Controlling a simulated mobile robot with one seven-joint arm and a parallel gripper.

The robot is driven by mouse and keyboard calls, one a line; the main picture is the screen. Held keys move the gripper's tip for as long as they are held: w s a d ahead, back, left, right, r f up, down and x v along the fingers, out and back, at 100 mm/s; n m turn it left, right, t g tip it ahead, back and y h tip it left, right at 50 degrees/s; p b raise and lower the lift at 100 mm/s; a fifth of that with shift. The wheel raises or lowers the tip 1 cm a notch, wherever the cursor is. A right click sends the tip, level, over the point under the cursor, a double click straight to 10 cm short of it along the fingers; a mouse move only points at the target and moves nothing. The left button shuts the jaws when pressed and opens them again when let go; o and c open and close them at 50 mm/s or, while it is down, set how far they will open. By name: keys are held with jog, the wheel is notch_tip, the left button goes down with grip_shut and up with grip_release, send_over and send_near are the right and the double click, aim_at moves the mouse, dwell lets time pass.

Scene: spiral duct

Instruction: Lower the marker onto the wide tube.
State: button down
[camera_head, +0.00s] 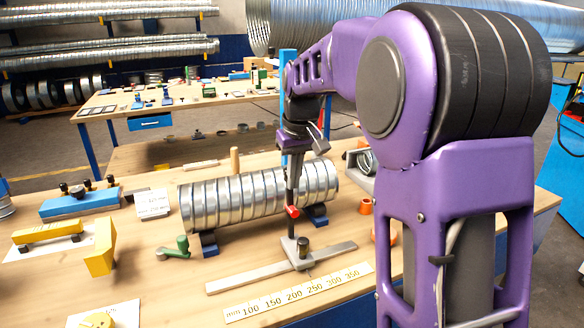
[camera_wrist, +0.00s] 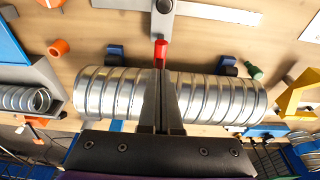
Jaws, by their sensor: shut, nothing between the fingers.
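The wide tube (camera_head: 235,198) is a ribbed silver spiral duct lying on blue supports on the bench; it spans the wrist view (camera_wrist: 215,98). The marker, a small red piece (camera_head: 292,211), shows at the tube's near side in the head view. It also shows in the wrist view (camera_wrist: 160,50), beside the tube's edge and a grey block. I cannot tell whether it touches the tube. My gripper (camera_head: 290,200) points down over the tube near the marker. Its fingers are together and empty in the wrist view (camera_wrist: 161,74), and hide part of the tube's middle.
A metal bar (camera_head: 235,281) and a yellow scale (camera_head: 300,294) lie in front. A green-handled piece (camera_head: 180,246), yellow brackets (camera_head: 100,250) and a blue fixture (camera_head: 80,200) are at left. Orange rings (camera_head: 365,206) are at right. Bare wood shows front left.

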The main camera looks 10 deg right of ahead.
jog(key=shift+w+a+f+p, duration=0.2)
jog(key=shift+w+p, duration=0.35)
jog(key=shift+w, duration=0.35)
jog(key=shift+w+a+f+p, duration=0.15)
jog(key=shift+w+p, duration=0.35)
jog(key=shift+w, duration=0.35)
jog(key=shift+s, duration=0.15)
jog(key=shift+s+d+b, duration=0.25)
jog(key=shift+s+b, duration=0.4)
jog(key=shift+s, duration=0.45)
notch_tip(320, 180, up, 9)
jog(key=p, duration=0.2)
